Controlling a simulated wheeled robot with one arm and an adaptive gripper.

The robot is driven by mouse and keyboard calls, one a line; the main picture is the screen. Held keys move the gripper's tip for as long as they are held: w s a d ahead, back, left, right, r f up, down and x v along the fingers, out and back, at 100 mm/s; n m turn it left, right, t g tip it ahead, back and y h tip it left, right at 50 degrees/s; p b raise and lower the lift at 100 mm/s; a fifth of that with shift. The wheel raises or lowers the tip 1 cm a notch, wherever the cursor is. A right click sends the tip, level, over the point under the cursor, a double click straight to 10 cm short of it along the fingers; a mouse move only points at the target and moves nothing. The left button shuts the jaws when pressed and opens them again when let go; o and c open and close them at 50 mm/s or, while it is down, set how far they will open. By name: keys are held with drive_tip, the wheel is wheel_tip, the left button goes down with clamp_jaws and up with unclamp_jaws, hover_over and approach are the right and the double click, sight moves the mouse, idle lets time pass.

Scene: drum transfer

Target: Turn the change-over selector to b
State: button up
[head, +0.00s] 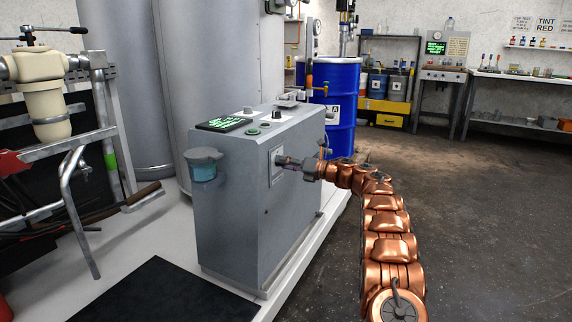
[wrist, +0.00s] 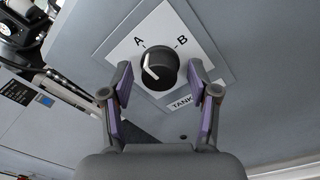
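The change-over selector is a round black knob (wrist: 158,70) on a white plate (wrist: 122,48) marked A at upper left and B at upper right. The white mark on the knob lies on its left side, toward A rather than B. My gripper (wrist: 161,76) is open, with one purple-padded finger on each side of the knob and a visible gap at both sides. In the head view my gripper (head: 293,163) reaches the front of the grey cabinet (head: 232,225) and hides most of the selector.
The cabinet top carries a small display (head: 223,124) and green buttons. A blue cup-like container (head: 203,164) hangs on its left side. A blue drum (head: 330,105) stands behind it. A pipe frame (head: 104,120) is at left. The floor at right is open.

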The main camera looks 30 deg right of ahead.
drive_tip(key=shift+d, duration=0.1)
drive_tip(key=c, duration=1.1)
drive_tip(key=shift+o, duration=0.2)
drive_tip(key=shift+r+p, duration=0.1)
drive_tip(key=shift+p, duration=0.3)
drive_tip(key=m+t+p, duration=0.1)
drive_tip(key=m+p, duration=1.5)
drive_tip(key=p, duration=0.2)
drive_tip(key=shift+m, duration=0.3)
drive_tip(key=o, duration=1.2)
drive_tip(key=shift+c, duration=0.2)
